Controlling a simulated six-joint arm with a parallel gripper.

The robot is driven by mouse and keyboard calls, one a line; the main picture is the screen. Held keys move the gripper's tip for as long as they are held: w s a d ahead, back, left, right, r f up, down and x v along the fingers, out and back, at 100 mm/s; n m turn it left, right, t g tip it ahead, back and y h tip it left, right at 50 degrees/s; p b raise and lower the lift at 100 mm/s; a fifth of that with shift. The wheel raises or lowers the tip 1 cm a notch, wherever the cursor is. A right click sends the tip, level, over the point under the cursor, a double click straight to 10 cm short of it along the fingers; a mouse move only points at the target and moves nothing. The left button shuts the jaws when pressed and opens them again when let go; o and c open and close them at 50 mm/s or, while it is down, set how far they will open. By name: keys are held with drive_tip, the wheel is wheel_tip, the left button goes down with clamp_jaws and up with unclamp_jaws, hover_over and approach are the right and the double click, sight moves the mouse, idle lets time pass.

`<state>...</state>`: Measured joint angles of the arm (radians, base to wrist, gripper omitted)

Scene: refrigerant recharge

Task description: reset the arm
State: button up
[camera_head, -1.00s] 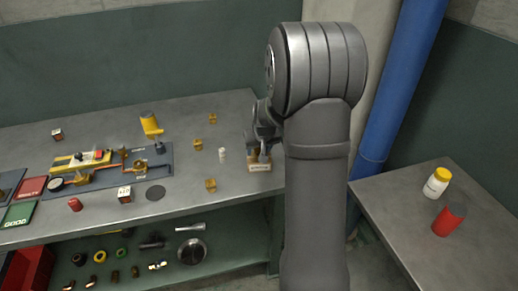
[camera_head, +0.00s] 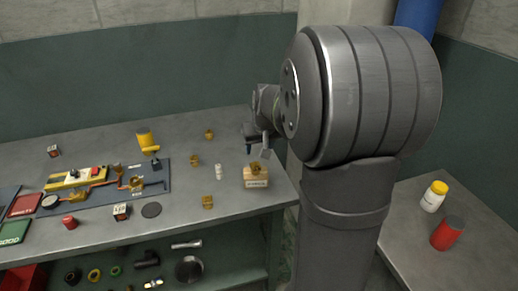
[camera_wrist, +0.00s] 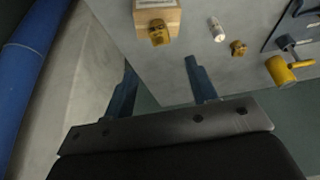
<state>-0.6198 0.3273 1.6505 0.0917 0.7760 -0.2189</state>
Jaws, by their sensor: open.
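My gripper (camera_head: 258,151) is above the right end of the workbench (camera_head: 180,215), just behind and above a small wooden box. In the wrist view its two blue-grey fingers (camera_wrist: 164,92) are spread apart with nothing between them. The wooden box (camera_head: 256,182) has a brass fitting (camera_head: 256,168) at its top. In the wrist view the box (camera_wrist: 158,14) and fitting (camera_wrist: 158,33) lie beyond the fingers, apart from them. My large grey arm joint fills the right of the head view and hides part of the wall behind.
Small brass pieces (camera_head: 195,160) and a white vial (camera_head: 218,171) stand left of the box. A yellow tool (camera_head: 147,140) and a mat with a manifold (camera_head: 85,180) are farther left. A white bottle (camera_head: 434,196) and red can (camera_head: 447,233) stand on the right table.

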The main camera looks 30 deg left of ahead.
sight(256, 164)
drive_tip(key=x, duration=1.2)
drive_tip(key=shift+f, duration=0.35)
wheel_tip(256, 164, up, 3)
drive_tip(key=shift+f, duration=0.15)
drive_tip(key=shift+r, duration=0.4)
